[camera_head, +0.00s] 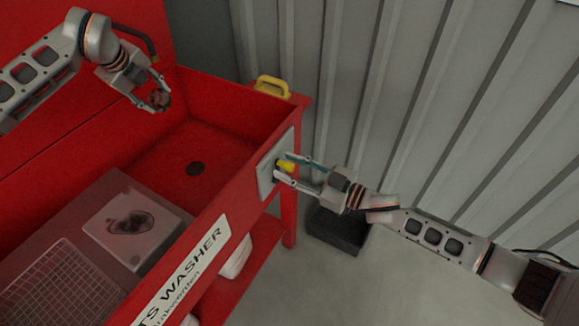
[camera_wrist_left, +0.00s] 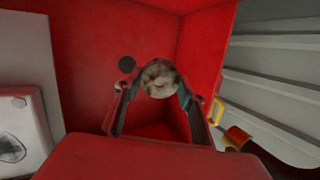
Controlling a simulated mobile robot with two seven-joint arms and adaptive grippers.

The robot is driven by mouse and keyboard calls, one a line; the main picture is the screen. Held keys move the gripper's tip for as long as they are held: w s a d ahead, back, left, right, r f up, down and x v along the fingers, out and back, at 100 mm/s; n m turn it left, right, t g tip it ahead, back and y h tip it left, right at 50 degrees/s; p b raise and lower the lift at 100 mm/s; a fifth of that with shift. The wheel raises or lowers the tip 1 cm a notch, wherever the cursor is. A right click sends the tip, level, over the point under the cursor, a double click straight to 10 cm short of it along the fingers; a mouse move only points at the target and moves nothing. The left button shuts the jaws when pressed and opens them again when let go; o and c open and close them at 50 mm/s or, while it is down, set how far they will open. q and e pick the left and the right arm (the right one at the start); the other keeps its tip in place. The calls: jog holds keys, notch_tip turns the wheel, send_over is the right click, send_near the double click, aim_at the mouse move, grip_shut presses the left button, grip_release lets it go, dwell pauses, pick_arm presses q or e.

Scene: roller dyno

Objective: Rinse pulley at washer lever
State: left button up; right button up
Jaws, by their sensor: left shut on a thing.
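The pulley (camera_head: 161,99) is a small, round, dirty brown and grey part. It also shows in the left wrist view (camera_wrist_left: 159,78), between the fingers. My left gripper (camera_head: 154,100) is shut on the pulley and holds it in the air over the red washer basin (camera_head: 222,131). The yellow washer lever (camera_head: 286,166) sits on a grey plate (camera_head: 266,180) on the washer's right outer side. My right gripper (camera_head: 284,168) has its fingers apart, one on each side of the lever; whether they touch it is unclear.
A dark drain (camera_head: 195,168) is in the basin floor. A pale panel with a dark part (camera_head: 130,225) and a wire rack (camera_head: 58,285) lie at the left. A yellow handle (camera_head: 272,86) stands on the far rim. A corrugated wall (camera_head: 400,90) closes the right.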

jog(key=shift+a, duration=0.1)
grip_shut()
jog(key=shift+w+d+f+m, duration=0.1)
jog(key=shift+w+d+m, duration=0.3)
jog(key=shift+m, duration=0.45)
jog(key=shift+w+d+f+m, duration=0.1)
jog(key=shift+w+d+m, duration=0.05)
jog(key=shift+w+m, duration=0.6)
jog(key=shift+s, duration=0.2)
grip_release()
jog(key=v, duration=1.2)
